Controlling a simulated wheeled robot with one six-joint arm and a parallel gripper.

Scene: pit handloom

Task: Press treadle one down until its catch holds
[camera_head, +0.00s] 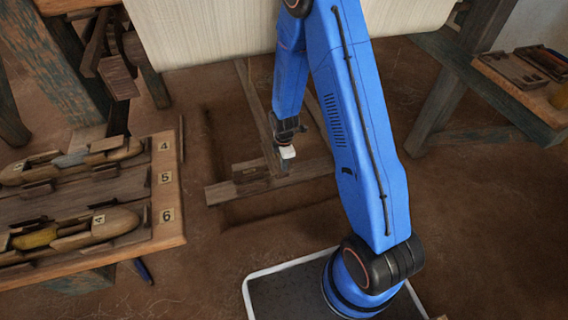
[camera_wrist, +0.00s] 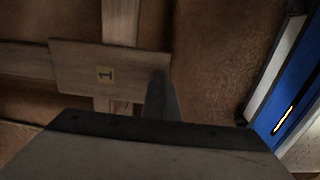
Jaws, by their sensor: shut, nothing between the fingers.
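Treadle one is a wooden pedal plate marked "1" (camera_wrist: 82,68) in the wrist view, lying across a lengthwise beam. In the head view a small wooden pad (camera_head: 250,173), which seems to be this plate, lies low in the pit area under the cloth. My gripper (camera_head: 284,168) points down just right of that pad. In the wrist view my gripper's shut fingers (camera_wrist: 161,78) overlap the plate's right end, with nothing held. I cannot tell whether the fingertips touch the wood. The catch cannot be made out in either view.
Pale cloth (camera_head: 200,35) hangs above. A loom post (camera_head: 450,95) and a side table (camera_head: 540,105) stand at the right. Bare brown floor lies between.

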